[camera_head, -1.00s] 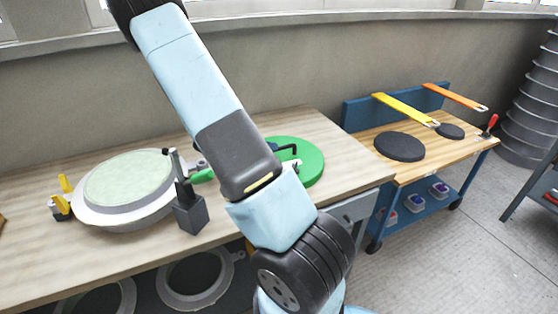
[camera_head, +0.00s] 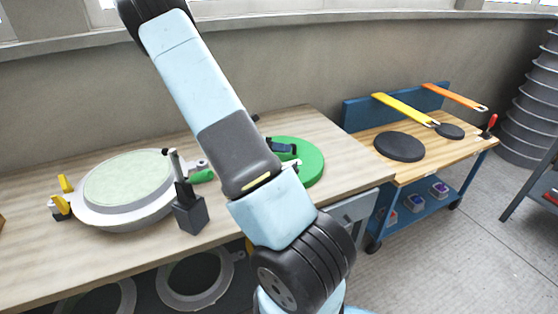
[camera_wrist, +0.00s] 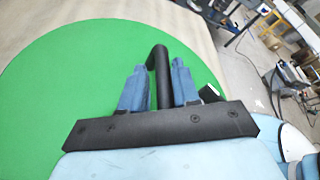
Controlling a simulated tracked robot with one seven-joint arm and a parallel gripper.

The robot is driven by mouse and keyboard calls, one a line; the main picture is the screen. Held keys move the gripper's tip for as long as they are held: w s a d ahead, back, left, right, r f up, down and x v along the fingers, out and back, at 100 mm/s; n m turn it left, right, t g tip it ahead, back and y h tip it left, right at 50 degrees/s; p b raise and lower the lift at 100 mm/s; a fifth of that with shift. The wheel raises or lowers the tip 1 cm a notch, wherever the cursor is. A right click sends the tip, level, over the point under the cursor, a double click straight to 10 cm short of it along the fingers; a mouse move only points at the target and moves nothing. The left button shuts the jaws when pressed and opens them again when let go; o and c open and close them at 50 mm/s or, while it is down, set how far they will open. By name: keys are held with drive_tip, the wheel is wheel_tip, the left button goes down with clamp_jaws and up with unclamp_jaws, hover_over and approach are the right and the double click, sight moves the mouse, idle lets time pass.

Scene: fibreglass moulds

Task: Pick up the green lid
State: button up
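The green lid (camera_head: 310,165) lies flat on the wooden bench's right part, partly hidden behind my arm. In the wrist view the lid (camera_wrist: 70,90) fills much of the picture, with a black bent handle (camera_wrist: 161,62) standing up from it. My gripper (camera_wrist: 158,70) has its two blue fingers apart, one on each side of the handle, with narrow gaps beside it. Only part of my gripper (camera_head: 284,147) shows in the head view, low over the lid.
A round mould (camera_head: 120,215) with a pale green top stands on the bench to the left, with dark clamp posts (camera_head: 188,210) and yellow clamps (camera_head: 65,190) around it. A blue cart (camera_head: 370,115) with a black disc (camera_head: 399,147) stands to the right.

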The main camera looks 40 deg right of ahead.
clamp_jaws()
drive_tip(key=shift+r, duration=0.1)
idle(0.3)
